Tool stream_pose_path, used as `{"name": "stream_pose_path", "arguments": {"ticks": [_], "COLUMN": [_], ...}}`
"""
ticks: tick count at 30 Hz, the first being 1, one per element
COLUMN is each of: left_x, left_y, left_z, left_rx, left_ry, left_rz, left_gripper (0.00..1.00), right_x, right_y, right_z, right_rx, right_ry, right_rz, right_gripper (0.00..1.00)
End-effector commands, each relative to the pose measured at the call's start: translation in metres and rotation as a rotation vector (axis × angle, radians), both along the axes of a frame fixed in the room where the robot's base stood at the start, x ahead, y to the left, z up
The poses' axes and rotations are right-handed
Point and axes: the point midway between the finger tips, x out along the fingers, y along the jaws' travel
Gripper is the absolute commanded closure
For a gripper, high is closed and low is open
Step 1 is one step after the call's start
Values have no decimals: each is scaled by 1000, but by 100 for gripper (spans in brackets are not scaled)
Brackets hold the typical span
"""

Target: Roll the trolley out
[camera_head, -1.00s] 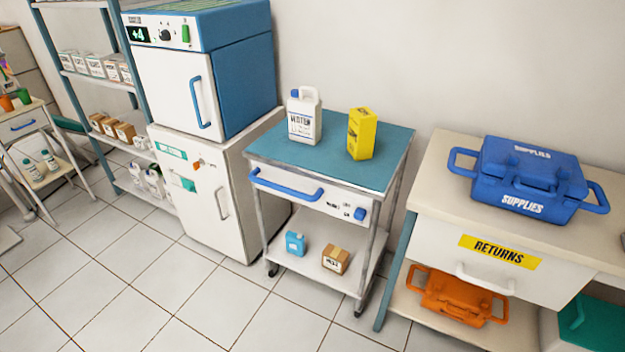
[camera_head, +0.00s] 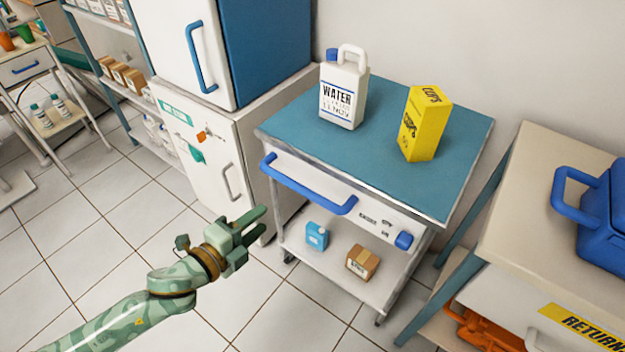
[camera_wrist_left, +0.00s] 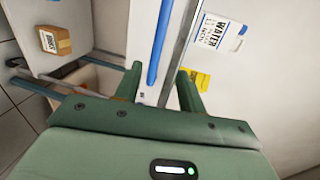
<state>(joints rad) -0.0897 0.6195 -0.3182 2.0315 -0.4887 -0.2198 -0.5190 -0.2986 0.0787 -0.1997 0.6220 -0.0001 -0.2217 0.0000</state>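The trolley has a teal top (camera_head: 290,122), a white front panel and a blue handle bar (camera_head: 308,188) across its front. It stands between the white cabinet and the returns bench. My left gripper (camera_head: 256,225) is in front of the trolley, left of and apart from the handle in the head view. Its green fingers are open with nothing held. In the left wrist view the blue handle (camera_wrist_left: 160,45) runs ahead between the open fingertips (camera_wrist_left: 160,80), seemingly beyond them. My right gripper is not in view.
A white water jug (camera_head: 343,88) and a yellow cups box (camera_head: 424,125) stand on the trolley top. The returns bench (camera_head: 530,200) is close at right. Tiled floor in front is clear.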

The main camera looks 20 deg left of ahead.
Motion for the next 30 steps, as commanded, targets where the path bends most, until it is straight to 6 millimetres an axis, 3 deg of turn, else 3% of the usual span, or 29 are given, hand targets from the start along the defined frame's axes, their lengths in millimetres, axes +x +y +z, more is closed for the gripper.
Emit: {"name": "stream_pose_path", "arguments": {"ticks": [4,7,12,18,24,30], "left_x": [29,53,93,126,140,141], "left_y": [-9,-18,-33,-45,-50,-50], "left_z": [-10,-17,-26,-33,-33,-31], "left_rx": [0,0,-2,-3,-2,-2], "left_ry": [0,2,5,6,5,5], "left_rz": [0,0,1,2,2,2], "left_gripper": [60,60,60,60,60,60], "right_x": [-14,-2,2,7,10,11], "right_y": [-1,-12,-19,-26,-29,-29], "right_z": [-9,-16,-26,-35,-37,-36], "right_rx": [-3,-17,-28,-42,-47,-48], "right_ry": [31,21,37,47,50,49], "right_rz": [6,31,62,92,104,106], "right_gripper": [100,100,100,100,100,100]}}
